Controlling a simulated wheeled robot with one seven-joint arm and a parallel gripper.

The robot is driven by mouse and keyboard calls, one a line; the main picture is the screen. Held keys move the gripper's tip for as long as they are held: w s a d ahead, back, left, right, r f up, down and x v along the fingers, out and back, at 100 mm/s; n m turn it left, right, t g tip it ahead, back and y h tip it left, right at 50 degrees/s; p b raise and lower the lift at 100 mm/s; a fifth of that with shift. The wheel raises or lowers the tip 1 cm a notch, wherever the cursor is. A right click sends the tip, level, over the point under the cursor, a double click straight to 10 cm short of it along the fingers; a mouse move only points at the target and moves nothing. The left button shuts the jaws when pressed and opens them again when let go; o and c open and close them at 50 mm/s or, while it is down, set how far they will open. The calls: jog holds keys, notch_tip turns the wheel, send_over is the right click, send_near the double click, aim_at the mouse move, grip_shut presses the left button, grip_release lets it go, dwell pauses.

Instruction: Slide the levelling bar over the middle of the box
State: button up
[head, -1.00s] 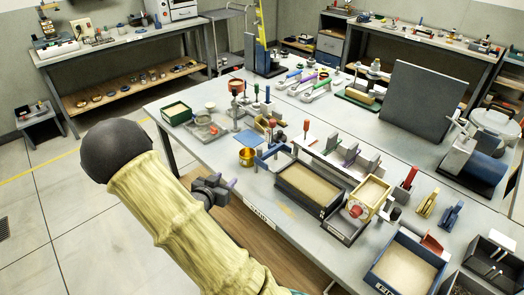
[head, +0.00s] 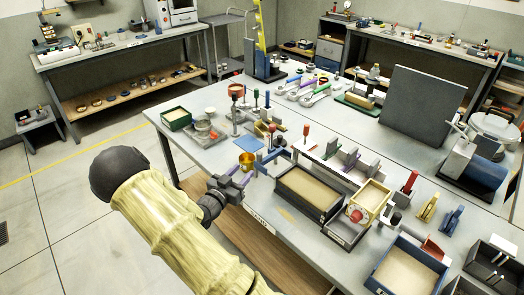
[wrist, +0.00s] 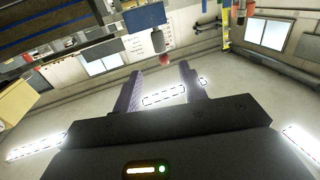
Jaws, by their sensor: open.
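The box (head: 337,210) is a long dark open tray filled with pale sand, near the front edge of the table. A blue bar (head: 284,152), seemingly the levelling bar, is at the box's left end, partly hidden behind my gripper. My gripper (head: 243,174) is at the table's front edge, left of the box and close to the bar. In the wrist view my gripper (wrist: 161,74) has its two purple fingers apart with nothing between them. A blue block (wrist: 145,18) shows just beyond the fingers there; I cannot tell for certain that it is the bar.
A brass cup (head: 246,160) stands just behind my gripper. A yellow-framed box (head: 368,197) stands at the box's right end. A red-handled tool (head: 305,133) stands behind it. A blue sand tray (head: 407,268) is at the front right. The table is crowded.

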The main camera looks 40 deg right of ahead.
jog(key=p, duration=0.3)
send_near(270, 151)
jog(key=d+r, duration=0.1)
jog(key=w+d+r, duration=0.1)
jog(key=d, duration=0.1)
jog(key=d+r, duration=0.1)
jog(key=shift+w+d+r, duration=0.2)
jog(key=shift+w+r, duration=0.1)
jog(key=shift+w, duration=0.05)
grip_shut()
